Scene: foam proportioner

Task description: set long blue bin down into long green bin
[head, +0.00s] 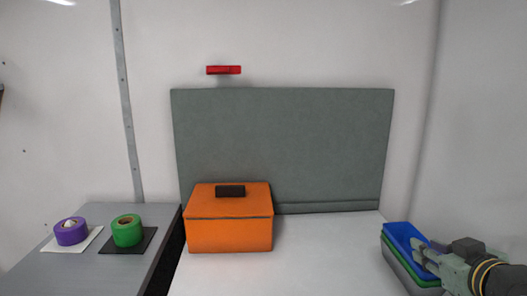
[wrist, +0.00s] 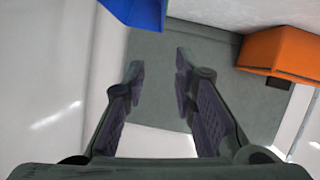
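The long blue bin (head: 402,238) is at the right of the head view, its blue walls rising above a green rim. That rim belongs to the long green bin (head: 405,273), directly under and around the blue one, so the blue bin appears to sit in it. My gripper (head: 424,256) is at the right side of the blue bin and covers part of it. In the wrist view my gripper (wrist: 160,63) has its fingers apart with nothing between them. A corner of the blue bin (wrist: 135,10) shows above the fingertips, apart from them.
A grey bin wall (head: 398,272) shows below the green rim. An orange box (head: 229,235) with a dark handle stands left on the white surface. Purple tape (head: 71,232) and green tape (head: 127,231) lie on a grey table. The white surface between box and bins is clear.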

